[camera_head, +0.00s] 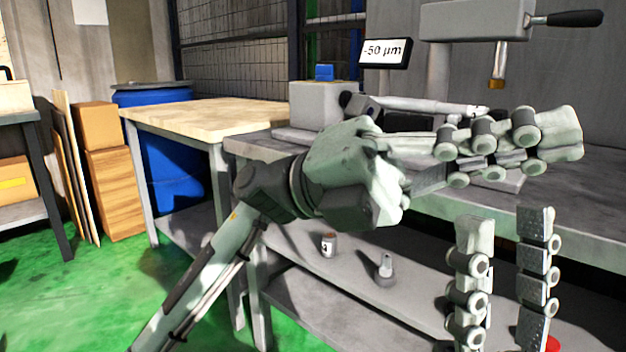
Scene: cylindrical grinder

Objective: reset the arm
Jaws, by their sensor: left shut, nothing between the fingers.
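My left gripper (540,145) is at the end of the pale arm that comes in from the lower left. Its fingers point right, lie close together and are shut with nothing between them. They are in front of the grey bench and cover part of the machine there. My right gripper (507,222) is at the lower right. Its two jointed fingers point up and stand well apart, with nothing between them. The base of the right gripper is below the frame.
A grey bench (590,178) holds a grinder with a "-50 µm" display (385,52) and a lever handle (575,18). A small can (328,244) and a grey part (386,267) stand on the lower shelf. A wooden table (190,115) and blue barrel (165,175) are at left.

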